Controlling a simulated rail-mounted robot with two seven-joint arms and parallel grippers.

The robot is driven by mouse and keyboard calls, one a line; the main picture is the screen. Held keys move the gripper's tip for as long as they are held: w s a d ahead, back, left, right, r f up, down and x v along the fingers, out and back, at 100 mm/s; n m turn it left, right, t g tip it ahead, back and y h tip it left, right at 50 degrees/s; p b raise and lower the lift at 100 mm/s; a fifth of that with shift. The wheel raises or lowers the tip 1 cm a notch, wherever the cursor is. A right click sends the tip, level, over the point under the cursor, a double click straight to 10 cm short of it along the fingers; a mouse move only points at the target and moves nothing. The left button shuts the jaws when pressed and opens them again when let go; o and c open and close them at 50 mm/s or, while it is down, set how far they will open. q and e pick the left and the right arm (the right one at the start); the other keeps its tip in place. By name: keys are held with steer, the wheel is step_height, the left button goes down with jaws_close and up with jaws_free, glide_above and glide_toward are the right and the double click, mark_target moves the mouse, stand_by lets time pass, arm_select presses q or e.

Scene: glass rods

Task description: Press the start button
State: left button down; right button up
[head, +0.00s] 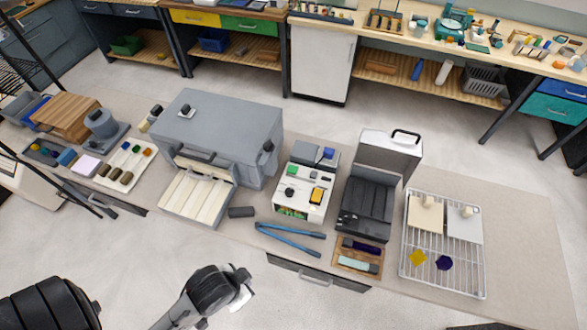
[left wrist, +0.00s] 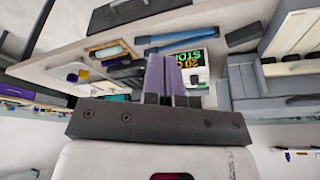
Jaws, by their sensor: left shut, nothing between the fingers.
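A white control box (head: 303,190) stands on the bench in the middle of the head view. The display shows upside down in the left wrist view (left wrist: 187,57), partly hidden behind my fingers. Which control is the start button I cannot read. My left gripper (head: 243,284) is in front of the bench, apart from the box. Its purple-padded fingers (left wrist: 166,78) are shut and empty. My right gripper is not in view.
Blue tongs (head: 290,238) and a small dark block (head: 241,212) lie before the box. A large grey furnace (head: 218,135) stands left. A dark grey unit (head: 367,203) and a wire rack (head: 443,245) stand right. A wooden tray (head: 359,255) holds rods near the front edge.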

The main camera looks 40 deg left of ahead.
arm_select(q)
steer(key=w+a+f+n+t+y+b, duration=0.1)
steer(key=w+a+f+n+b, duration=0.15)
steer(key=w, duration=0.55)
steer(key=w+a+f+n+t+b, duration=0.1)
steer(key=w+f+n, duration=0.2)
steer(key=w, duration=0.6)
steer(key=w+a+f+n+y+b, duration=0.1)
steer(key=w+f+n+b, duration=0.15)
steer(key=w, duration=0.55)
steer(key=w+a+n, duration=0.1)
steer(key=w+a, duration=0.1)
steer(key=w, duration=0.1)
steer(key=w+a+n+t+b, duration=0.1)
steer(key=w+a, duration=0.1)
steer(key=w, duration=0.1)
steer(key=w+a+n+y, duration=0.1)
steer(key=w+a+n, duration=0.1)
steer(key=w, duration=0.1)
steer(key=shift+w+a+r+b, duration=0.1)
steer(key=shift+w+r+b, duration=0.15)
steer(key=shift+r+b, duration=0.1)
steer(key=w+a+r+n+t+y+b, duration=0.1)
steer(key=w+a+r+n, duration=0.3)
steer(key=w+a, duration=0.4)
steer(key=shift+w+a+r+n+y+b, duration=0.25)
steer(key=shift+r+n+y+b, duration=0.2)
steer(key=shift+n, duration=0.25)
steer(key=shift+f, duration=0.15)
